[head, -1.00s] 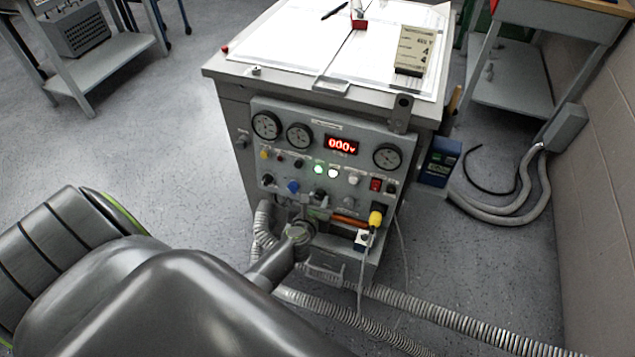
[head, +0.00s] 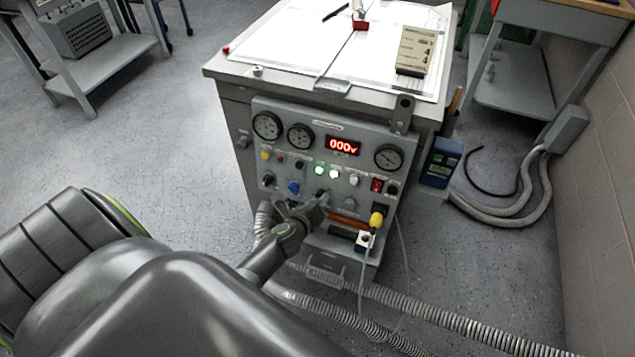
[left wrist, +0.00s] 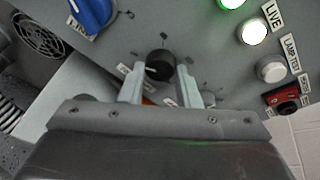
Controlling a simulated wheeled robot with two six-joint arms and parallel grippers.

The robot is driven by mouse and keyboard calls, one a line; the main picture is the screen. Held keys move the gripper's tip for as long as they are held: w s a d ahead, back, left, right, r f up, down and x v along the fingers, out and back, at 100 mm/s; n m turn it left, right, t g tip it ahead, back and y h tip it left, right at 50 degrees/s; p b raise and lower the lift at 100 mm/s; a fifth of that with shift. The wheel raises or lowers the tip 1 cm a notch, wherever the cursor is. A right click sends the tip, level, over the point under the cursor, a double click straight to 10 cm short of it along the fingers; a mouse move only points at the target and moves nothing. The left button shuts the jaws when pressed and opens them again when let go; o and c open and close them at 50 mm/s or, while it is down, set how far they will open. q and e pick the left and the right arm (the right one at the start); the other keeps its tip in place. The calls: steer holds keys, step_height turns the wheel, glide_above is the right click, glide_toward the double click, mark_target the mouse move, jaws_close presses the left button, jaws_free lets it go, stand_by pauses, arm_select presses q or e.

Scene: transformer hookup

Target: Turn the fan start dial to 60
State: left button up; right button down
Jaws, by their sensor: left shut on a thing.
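A black dial (left wrist: 160,66) sits on the grey control panel (left wrist: 205,45), with a pale pointer line and small tick labels around it. The labels are too small to read, so I cannot confirm its name or setting. My left gripper (left wrist: 161,82) has one finger on each side of this dial and is shut on it. In the head view my left gripper (head: 318,204) reaches the lower middle of the panel and mostly hides the dial. My right gripper is not in view.
A blue knob (left wrist: 92,14) is up and left of the dial. A lit white lamp (left wrist: 254,31) and a red switch (left wrist: 285,98) are to the right. The red display (head: 343,146) reads 000v.

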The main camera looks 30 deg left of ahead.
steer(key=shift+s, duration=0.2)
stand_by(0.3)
arm_select(q)
steer(key=o, duration=1)
steer(key=shift+c, duration=0.2)
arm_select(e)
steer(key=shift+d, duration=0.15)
arm_select(q)
steer(key=p+v, duration=0.4)
steer(key=v, duration=1.3)
steer(key=shift+s, duration=0.2)
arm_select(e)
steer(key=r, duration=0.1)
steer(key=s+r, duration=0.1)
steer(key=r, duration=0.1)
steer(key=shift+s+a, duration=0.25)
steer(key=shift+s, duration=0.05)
arm_select(q)
steer(key=shift+a+f, duration=0.1)
